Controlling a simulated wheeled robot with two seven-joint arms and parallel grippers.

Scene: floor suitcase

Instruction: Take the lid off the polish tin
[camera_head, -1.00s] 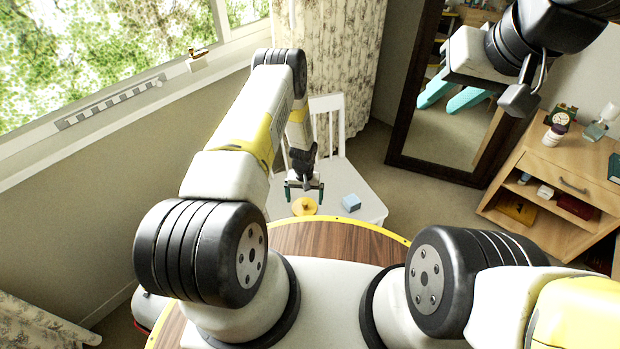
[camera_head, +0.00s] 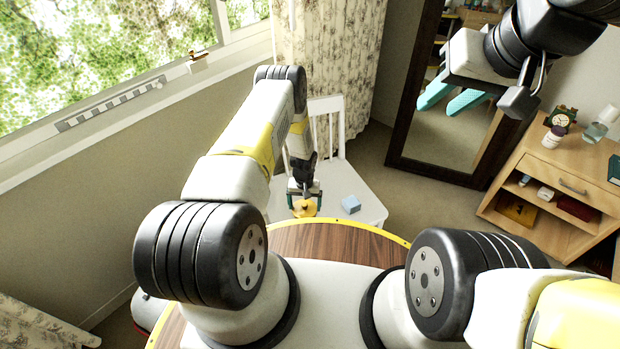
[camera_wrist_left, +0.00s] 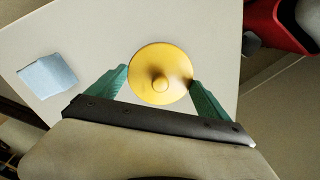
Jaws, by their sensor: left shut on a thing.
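The polish tin's yellow round lid (camera_wrist_left: 160,72), with a small knob in its middle, is over the white chair seat. It also shows in the head view (camera_head: 304,209), below my left gripper (camera_head: 304,196). In the left wrist view my left gripper (camera_wrist_left: 160,82) has its teal fingers on opposite sides of the lid's rim, shut on it. The tin's body under the lid is hidden, so I cannot tell whether the two are apart. My right gripper (camera_head: 450,98) is raised at the upper right, its teal fingers apart and empty.
A light blue block (camera_head: 351,204) sits on the white chair seat (camera_head: 352,182), right of the lid. A dark-framed mirror (camera_head: 400,135) stands behind, and a wooden cabinet (camera_head: 548,185) with small items is at the right. A red object (camera_wrist_left: 285,25) shows in the wrist view's corner.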

